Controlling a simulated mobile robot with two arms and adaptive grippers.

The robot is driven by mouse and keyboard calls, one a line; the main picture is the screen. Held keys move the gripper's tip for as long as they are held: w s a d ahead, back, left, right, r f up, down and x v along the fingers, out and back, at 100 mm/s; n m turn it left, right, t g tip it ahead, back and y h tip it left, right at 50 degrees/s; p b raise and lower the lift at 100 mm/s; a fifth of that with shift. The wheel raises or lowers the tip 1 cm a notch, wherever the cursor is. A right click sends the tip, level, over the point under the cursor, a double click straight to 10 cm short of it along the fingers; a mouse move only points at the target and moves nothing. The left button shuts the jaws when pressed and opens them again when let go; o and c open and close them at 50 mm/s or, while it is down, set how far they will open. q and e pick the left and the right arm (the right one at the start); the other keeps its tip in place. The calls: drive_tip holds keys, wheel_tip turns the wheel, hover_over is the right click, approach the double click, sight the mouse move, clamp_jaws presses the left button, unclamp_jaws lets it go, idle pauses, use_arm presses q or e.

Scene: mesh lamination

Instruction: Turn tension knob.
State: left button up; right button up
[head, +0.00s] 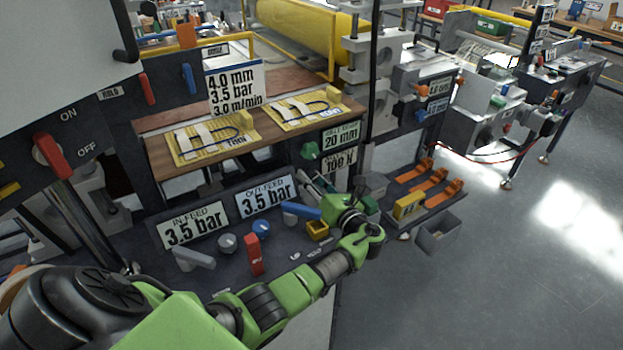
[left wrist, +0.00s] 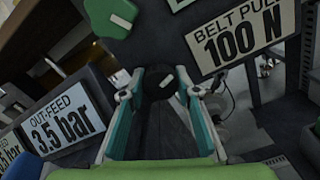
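The left wrist view shows a dark round knob (left wrist: 160,84) with a white pointer mark on the black panel, left of the BELT PULL 100 N sign (left wrist: 238,40). I take it for the tension knob. My left gripper (left wrist: 160,76) is open, with one finger on each side of the knob and visible gaps between. I cannot tell how deep the fingertips reach around it. In the head view my left gripper (head: 319,190) points at the panel below the 100 N sign (head: 339,164), and the knob is not clearly visible there. My right gripper is not in view.
A green knob (head: 309,151) sits above, beside the 20 mm sign (head: 341,136). The OUT-FEED 3.5 bar sign (head: 266,196) is to the left. Orange clamps (head: 413,172) stand right.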

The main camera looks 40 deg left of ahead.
use_arm(q)
drive_tip(key=shift+r+m+p, duration=0.25)
drive_tip(key=shift+m+p, duration=0.25)
drive_tip(key=shift+p, duration=0.35)
drive_tip(key=shift+m+p, duration=1)
drive_tip(key=shift+p, duration=0.25)
drive_tip(key=shift+m+p, duration=0.85)
drive_tip(key=shift+m, duration=0.15)
drive_tip(key=shift+w+f+m+p, duration=0.1)
drive_tip(key=shift+m+p, duration=0.4)
drive_tip(key=shift+m, duration=0.4)
drive_tip(key=o, duration=1.1)
drive_tip(key=shift+f, duration=0.1)
drive_tip(key=shift+d, duration=0.1)
